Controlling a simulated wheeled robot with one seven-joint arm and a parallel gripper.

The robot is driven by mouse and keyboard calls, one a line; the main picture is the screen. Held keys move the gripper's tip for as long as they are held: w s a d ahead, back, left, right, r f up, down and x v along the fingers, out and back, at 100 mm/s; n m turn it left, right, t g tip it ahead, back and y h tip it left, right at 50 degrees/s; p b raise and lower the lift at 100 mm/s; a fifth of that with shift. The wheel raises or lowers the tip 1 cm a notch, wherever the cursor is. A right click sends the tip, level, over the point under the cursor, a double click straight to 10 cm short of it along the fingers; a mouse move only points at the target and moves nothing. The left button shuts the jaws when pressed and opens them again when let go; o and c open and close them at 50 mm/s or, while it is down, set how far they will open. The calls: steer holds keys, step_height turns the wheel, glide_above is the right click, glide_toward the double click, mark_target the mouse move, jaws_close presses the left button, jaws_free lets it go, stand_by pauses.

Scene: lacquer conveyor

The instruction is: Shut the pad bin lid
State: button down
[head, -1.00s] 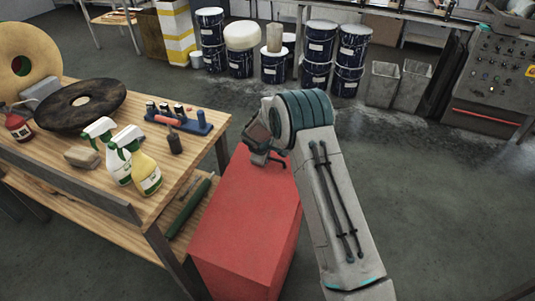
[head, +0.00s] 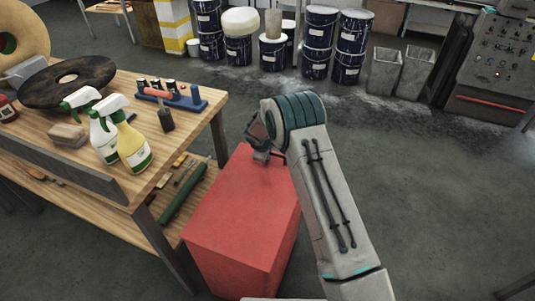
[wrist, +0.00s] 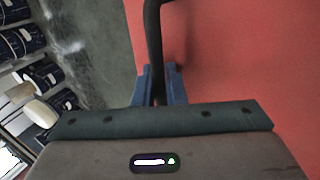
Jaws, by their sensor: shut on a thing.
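The red pad bin (head: 235,265) stands on the floor beside the wooden workbench. Its red lid (head: 235,205) lies across the top and looks flat, with no gap that I can make out. My gripper (head: 266,156) is at the far end of the lid, partly hidden by my own wrist. In the wrist view, its blue fingers (wrist: 158,88) are shut on a dark bar-like handle (wrist: 153,35). The lid's red surface (wrist: 235,55) fills the right side there. The handle's lower end is hidden between the fingers.
The workbench (head: 200,125) stands close on the left, holding spray bottles (head: 130,148), a dark round pad (head: 65,82) and a blue rack (head: 180,98). Drums (head: 318,45), grey bins (head: 384,72) and a control console (head: 495,75) stand behind. Floor on the right is clear.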

steer(key=shift+s+d+f, duration=0.1)
steer(key=shift+s+f, duration=0.3)
steer(key=shift+f, duration=0.3)
steer(key=c, duration=1.6)
jaws_free()
steer(key=shift+o, duration=0.2)
steer(key=shift+g, duration=0.3)
steer(key=v, duration=1.4)
steer(key=shift+w+r, duration=0.2)
steer(key=shift+r, duration=0.25)
